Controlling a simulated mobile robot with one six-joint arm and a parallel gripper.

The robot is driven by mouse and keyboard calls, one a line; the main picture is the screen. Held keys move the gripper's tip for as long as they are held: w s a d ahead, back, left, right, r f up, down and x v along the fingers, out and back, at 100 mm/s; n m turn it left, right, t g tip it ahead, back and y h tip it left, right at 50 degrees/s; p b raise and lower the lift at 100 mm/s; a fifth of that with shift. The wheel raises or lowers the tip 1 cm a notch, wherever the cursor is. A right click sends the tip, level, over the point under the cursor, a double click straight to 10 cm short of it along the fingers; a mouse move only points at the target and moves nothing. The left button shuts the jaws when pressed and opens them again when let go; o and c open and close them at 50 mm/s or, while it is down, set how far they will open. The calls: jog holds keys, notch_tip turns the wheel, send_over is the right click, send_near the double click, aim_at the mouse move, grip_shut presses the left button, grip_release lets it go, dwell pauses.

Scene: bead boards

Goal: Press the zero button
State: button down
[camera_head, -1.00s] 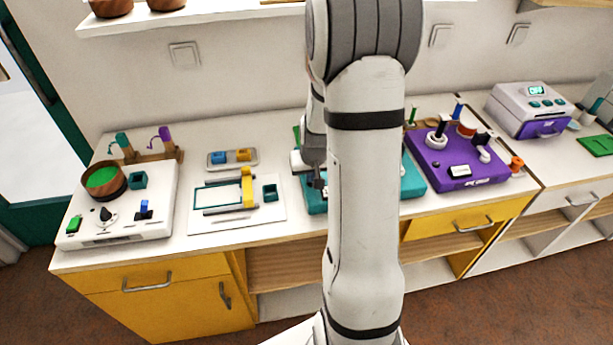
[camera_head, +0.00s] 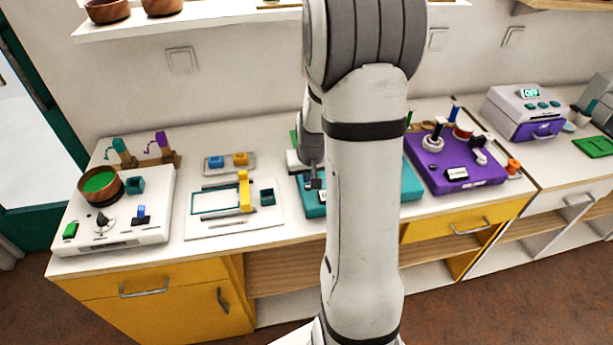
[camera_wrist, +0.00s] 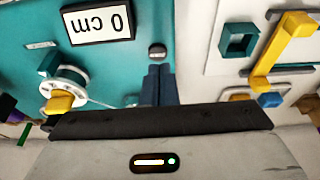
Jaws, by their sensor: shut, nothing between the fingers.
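The teal board (camera_wrist: 120,60) lies under my gripper in the wrist view. Its display (camera_wrist: 97,22) appears upside down and reads "0 cm". A small grey round button (camera_wrist: 157,51) sits at the board's edge nearest the white board. My gripper (camera_wrist: 158,68) is shut and empty, its fingertips right beside the button in the picture; I cannot tell whether they touch it. In the head view my gripper (camera_head: 315,184) is over the left part of the teal board (camera_head: 411,183), and my arm hides much of that board and the button.
A white wheel with a yellow knob (camera_wrist: 60,101) stands on the teal board. A white board with a yellow slider (camera_head: 244,190) lies to the left, close by. A purple board (camera_head: 440,172) lies to the right.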

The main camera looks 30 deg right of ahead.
jog(key=d+b+v, duration=0.1)
jog(key=v, duration=1)
jog(key=shift+w+a+r, duration=0.15)
jog(key=shift+a+r, duration=0.05)
jog(key=shift+a, duration=0.2)
